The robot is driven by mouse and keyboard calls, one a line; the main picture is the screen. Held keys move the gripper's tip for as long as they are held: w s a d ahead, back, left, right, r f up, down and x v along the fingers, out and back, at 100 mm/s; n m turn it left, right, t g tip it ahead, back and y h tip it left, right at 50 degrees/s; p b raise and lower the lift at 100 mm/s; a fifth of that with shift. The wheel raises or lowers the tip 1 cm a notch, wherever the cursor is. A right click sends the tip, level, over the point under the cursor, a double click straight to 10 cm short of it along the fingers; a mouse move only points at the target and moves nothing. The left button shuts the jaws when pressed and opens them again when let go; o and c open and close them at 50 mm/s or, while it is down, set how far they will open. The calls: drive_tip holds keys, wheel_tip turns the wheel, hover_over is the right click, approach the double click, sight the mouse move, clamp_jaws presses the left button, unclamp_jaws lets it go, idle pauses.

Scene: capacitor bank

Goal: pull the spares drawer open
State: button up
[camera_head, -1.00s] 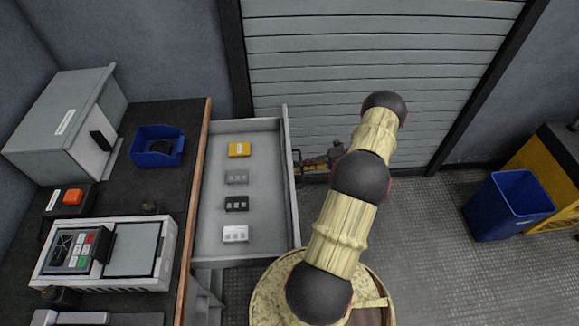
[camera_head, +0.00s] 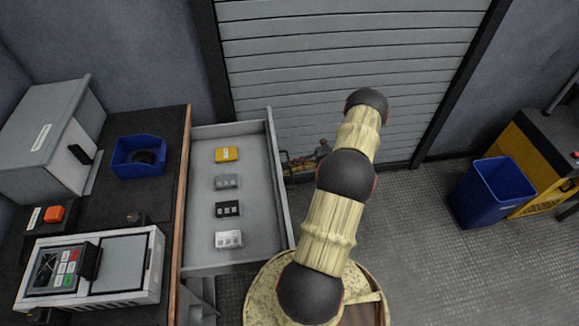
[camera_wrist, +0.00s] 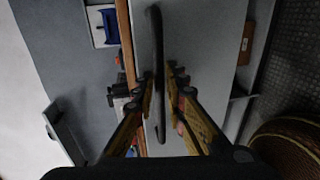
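The spares drawer (camera_head: 258,146) is pulled out from the bench in the head view, its inside showing. Its dark bar handle (camera_wrist: 160,45) stands on the pale drawer front (camera_wrist: 205,30) in the wrist view. My gripper (camera_wrist: 161,82) has one finger on each side of the handle. The fingers are spread, with a gap on both sides of the bar, so it looks open around it. In the head view my gripper (camera_head: 306,159) is just outside the drawer front, partly hidden by my arm.
The drawer holds a yellow block (camera_head: 227,154) and several grey and black ones. The bench (camera_head: 112,208) carries a blue bin (camera_head: 138,157), a grey cabinet (camera_head: 45,140) and a keypad device (camera_head: 92,268).

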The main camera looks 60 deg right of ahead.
drive_tip(key=v, duration=1.2)
drive_tip(key=shift+f, duration=0.1)
